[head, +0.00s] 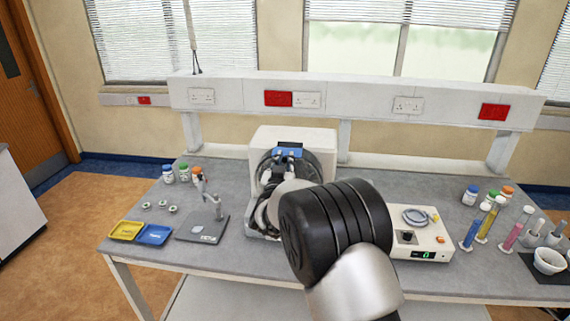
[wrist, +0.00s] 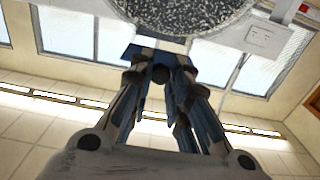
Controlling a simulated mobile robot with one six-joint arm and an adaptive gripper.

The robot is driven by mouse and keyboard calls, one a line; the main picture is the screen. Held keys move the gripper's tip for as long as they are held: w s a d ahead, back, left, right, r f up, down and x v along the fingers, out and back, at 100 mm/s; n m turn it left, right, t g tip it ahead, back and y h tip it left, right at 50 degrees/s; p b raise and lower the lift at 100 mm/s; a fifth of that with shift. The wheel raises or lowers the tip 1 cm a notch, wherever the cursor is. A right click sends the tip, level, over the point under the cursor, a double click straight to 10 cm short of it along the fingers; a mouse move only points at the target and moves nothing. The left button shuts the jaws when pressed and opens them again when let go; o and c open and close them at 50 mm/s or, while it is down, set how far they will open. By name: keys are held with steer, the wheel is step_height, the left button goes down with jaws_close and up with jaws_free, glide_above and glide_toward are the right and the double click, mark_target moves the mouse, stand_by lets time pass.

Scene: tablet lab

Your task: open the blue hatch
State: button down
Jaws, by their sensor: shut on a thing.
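The blue hatch (head: 288,148) is a small blue piece near the top front of a white bench machine (head: 318,143). In the wrist view a blue plate (wrist: 132,52) of the hatch shows between and beside my fingertips. My gripper (head: 285,160) is at the machine's front, shut on the blue hatch, and it also shows in the wrist view (wrist: 161,66). My arm hides much of the machine's lower front. I cannot tell from these frames how far the hatch stands open.
A grey stand (head: 205,225) and yellow (head: 126,230) and blue (head: 154,235) trays lie left on the bench (head: 190,268). A white device with a display (head: 420,240) stands right. Several bottles, cylinders and a mortar (head: 548,261) crowd the far right. A white socket rail (head: 350,95) runs behind.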

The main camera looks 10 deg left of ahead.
steer(key=c, duration=1.5)
jaws_free()
steer(key=shift+w, duration=0.1)
steer(key=shift+c, duration=0.2)
steer(key=s, duration=1.2)
steer(key=shift+a, duration=0.2)
steer(key=shift+r, duration=0.1)
